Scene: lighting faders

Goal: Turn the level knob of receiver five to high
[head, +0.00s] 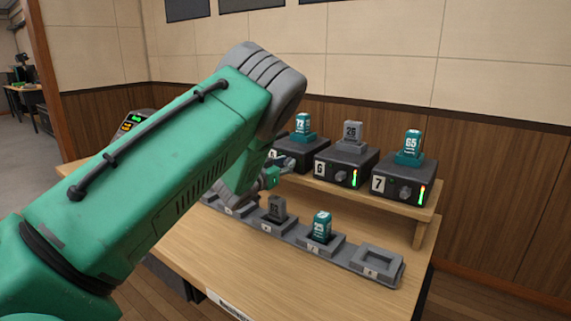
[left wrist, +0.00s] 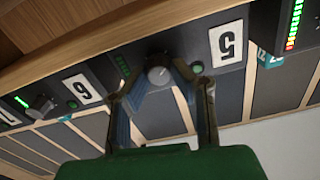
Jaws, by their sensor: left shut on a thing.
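Receiver five is a dark box on the shelf, largely hidden behind my left arm in the head view, with its front edge showing (head: 299,151). In the left wrist view its white "5" label (left wrist: 227,43) stands right of its dark round level knob (left wrist: 158,71). A small light mark shows on the knob; its exact setting is hard to read. My left gripper (head: 279,167) is at the front of receiver five. In the left wrist view its two fingers (left wrist: 160,84) are shut on the knob, one on each side. My right gripper is not in view.
Receivers six (head: 340,170) and seven (head: 398,183) stand to the right on the wooden shelf (head: 365,197), with units on top. Below, a grey slotted strip (head: 346,251) holds several small units; its rightmost slot (head: 377,258) is empty. The table front (head: 265,270) is clear.

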